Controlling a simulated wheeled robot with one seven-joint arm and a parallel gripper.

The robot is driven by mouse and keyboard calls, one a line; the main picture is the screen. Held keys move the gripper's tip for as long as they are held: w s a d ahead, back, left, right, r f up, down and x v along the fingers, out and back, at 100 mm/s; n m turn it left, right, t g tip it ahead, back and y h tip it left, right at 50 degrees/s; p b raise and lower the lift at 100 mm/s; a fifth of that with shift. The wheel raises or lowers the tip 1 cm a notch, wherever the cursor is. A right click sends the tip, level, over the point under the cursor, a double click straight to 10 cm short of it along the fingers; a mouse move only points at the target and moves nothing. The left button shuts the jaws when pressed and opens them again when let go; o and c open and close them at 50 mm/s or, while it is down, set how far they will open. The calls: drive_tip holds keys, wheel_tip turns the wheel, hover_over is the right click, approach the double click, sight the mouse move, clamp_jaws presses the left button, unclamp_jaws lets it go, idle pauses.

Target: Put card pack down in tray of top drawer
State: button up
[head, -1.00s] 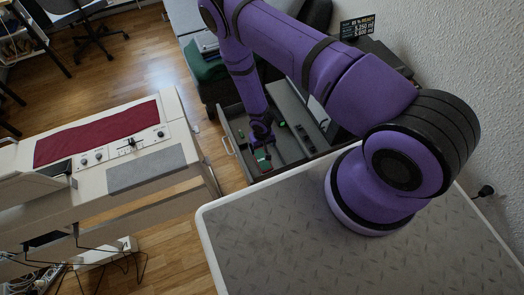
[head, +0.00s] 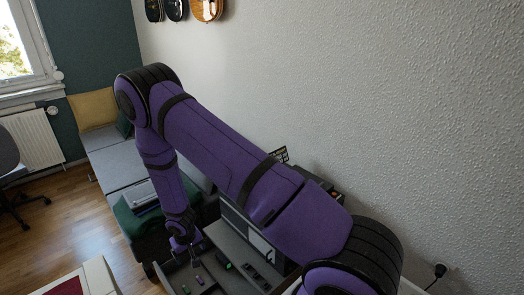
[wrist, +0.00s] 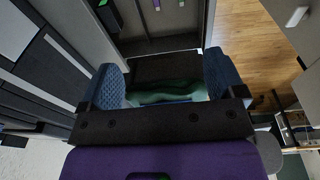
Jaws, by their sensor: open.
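My gripper (head: 185,245) hangs from the purple arm over the left part of the open top drawer (head: 222,236). The wrist view shows part of the drawer inside at the top. I cannot tell which small item is the card pack, and the tray's edges are not clear.
A grey sofa (head: 112,163) with a green cloth (head: 136,222) stands beyond the drawer. The textured wall (head: 400,120) is at the right. Wood floor (head: 60,225) is free at the left. A cream instrument panel (head: 98,276) shows at the lower left.

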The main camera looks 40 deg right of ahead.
drive_tip(key=d+r+t, duration=0.1)
drive_tip(key=d+r, duration=0.2)
drive_tip(key=r, duration=2.6)
drive_tip(key=s+d+r+t, duration=0.15)
drive_tip(key=s+r, duration=0.25)
drive_tip(key=r, duration=0.4)
drive_tip(key=s+d+r, duration=0.2)
drive_tip(key=s+r, duration=0.3)
drive_tip(key=r, duration=0.4)
drive_tip(key=s+r, duration=0.5)
drive_tip(key=s, duration=0.5)
drive_tip(key=s+r+t, duration=0.1)
drive_tip(key=s+r, duration=0.4)
drive_tip(key=s, duration=0.6)
drive_tip(key=shift+s+d+y, duration=0.25)
drive_tip(key=shift+y, duration=0.05)
